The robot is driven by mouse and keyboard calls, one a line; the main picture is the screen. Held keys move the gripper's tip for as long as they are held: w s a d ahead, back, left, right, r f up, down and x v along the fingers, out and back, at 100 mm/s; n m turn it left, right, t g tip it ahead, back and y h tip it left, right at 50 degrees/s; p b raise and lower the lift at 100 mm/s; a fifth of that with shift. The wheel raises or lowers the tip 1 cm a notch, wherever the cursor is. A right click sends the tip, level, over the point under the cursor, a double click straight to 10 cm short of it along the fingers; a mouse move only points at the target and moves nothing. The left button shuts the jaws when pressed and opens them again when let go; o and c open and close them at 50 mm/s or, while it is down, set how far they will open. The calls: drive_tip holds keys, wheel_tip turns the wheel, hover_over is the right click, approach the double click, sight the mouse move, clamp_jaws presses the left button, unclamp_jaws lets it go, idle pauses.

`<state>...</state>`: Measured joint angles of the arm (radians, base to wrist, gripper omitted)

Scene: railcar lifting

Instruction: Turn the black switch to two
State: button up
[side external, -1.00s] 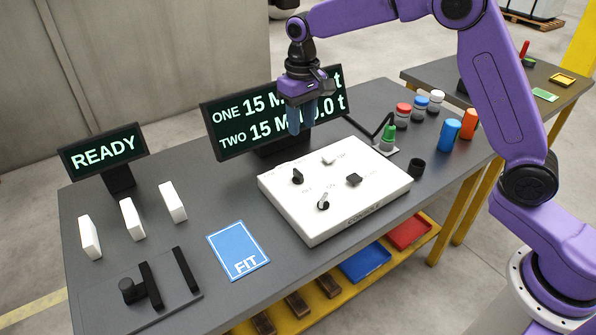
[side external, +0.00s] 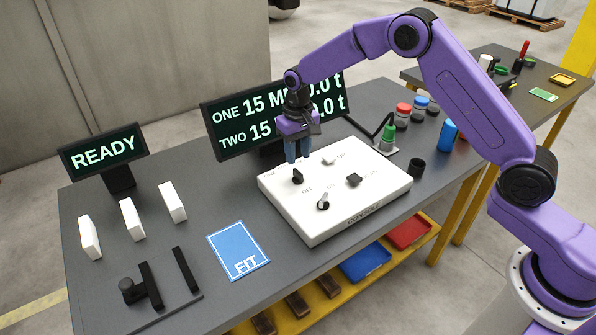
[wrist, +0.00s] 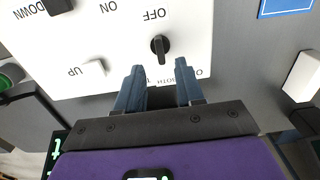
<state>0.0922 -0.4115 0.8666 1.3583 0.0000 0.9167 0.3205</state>
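The black switch (side external: 297,176) is a small knob with a raised grip on the left part of the white console (side external: 340,225). In the wrist view the black switch (wrist: 160,46) stands just beyond my fingertips, its grip running roughly along my fingers' direction. Upside-down lettering lies around it; OFF is readable, but the labels by my fingers are partly covered. My gripper (side external: 297,158) points down above the console's back left, close to the switch. In the wrist view my gripper (wrist: 160,68) is open, with an empty gap between its two blue fingers.
The console also carries a silver toggle (side external: 323,202), a black block-shaped control (side external: 353,180) and a white one (side external: 329,158). A display (side external: 225,125) stands close behind my gripper. A green-topped button (side external: 387,140) is to the right. A blue FIT card (side external: 238,245) lies in front left.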

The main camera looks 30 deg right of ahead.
sight(298, 171)
wheel_tip(298, 171, down, 7)
drive_tip(key=shift+r, duration=0.1)
drive_tip(key=shift+c, duration=0.3)
clamp_jaws()
